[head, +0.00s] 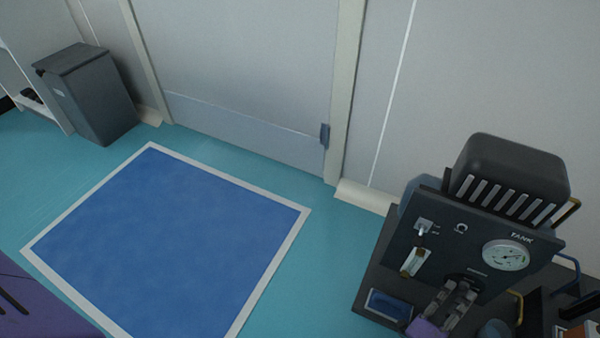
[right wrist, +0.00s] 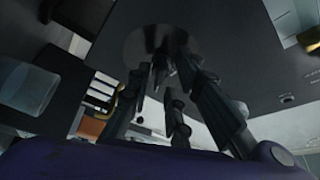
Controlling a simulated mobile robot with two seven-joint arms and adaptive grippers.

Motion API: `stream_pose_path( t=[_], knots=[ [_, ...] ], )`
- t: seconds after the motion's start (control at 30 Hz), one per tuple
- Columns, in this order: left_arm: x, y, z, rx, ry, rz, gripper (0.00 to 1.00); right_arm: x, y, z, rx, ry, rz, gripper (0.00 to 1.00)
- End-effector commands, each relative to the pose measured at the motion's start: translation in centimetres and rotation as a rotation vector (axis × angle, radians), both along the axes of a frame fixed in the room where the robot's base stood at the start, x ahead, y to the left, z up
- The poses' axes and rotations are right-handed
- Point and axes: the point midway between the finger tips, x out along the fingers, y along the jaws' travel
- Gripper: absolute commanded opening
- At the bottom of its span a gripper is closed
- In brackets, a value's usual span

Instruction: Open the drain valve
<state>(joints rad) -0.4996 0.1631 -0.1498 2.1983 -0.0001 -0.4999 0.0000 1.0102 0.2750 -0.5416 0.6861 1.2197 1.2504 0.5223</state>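A dark machine with an upright panel (head: 440,250) stands at the lower right of the head view. The panel carries a round gauge (head: 506,255) under the word TANK. My right gripper (head: 467,287) is in front of the panel's lower middle, its fingers pointing at a dark round fitting that they partly cover. In the right wrist view the fingers (right wrist: 162,75) reach toward a small dark part below a glossy round surface. Whether they grip it is unclear. I cannot clearly identify the drain valve. My left gripper is not in view.
A ribbed black housing (head: 512,172) tops the machine. A toggle switch (head: 424,227) and a small sight tube (head: 414,262) sit on the panel's left. A blue floor mat (head: 165,240) with a white border lies left, and a grey bin (head: 90,95) stands by the wall.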

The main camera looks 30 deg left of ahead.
Motion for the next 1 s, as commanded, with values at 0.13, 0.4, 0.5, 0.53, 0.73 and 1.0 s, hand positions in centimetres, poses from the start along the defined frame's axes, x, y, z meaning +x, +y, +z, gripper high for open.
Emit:
stream_pose_path(
  t=[0.13,0.4,0.5,0.53,0.73,1.0],
  knots=[
    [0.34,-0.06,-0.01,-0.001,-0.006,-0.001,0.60,-0.04,0.01,-0.02,0.000,0.000,0.000,0.00],
    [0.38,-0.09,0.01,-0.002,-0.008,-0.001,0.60,-0.07,0.01,-0.03,0.009,0.000,-0.001,0.00],
    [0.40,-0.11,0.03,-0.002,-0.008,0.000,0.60,-0.14,0.03,-0.02,0.033,0.001,-0.002,0.00],
    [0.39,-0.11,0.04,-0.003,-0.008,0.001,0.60,-0.15,0.03,-0.02,0.044,0.002,-0.002,0.00],
    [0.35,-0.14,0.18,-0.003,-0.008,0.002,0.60,-0.19,0.00,0.12,0.153,0.006,-0.004,0.00],
    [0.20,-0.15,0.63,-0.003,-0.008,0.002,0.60,-0.17,0.08,0.36,0.340,0.012,-0.004,0.00]
  ],
)
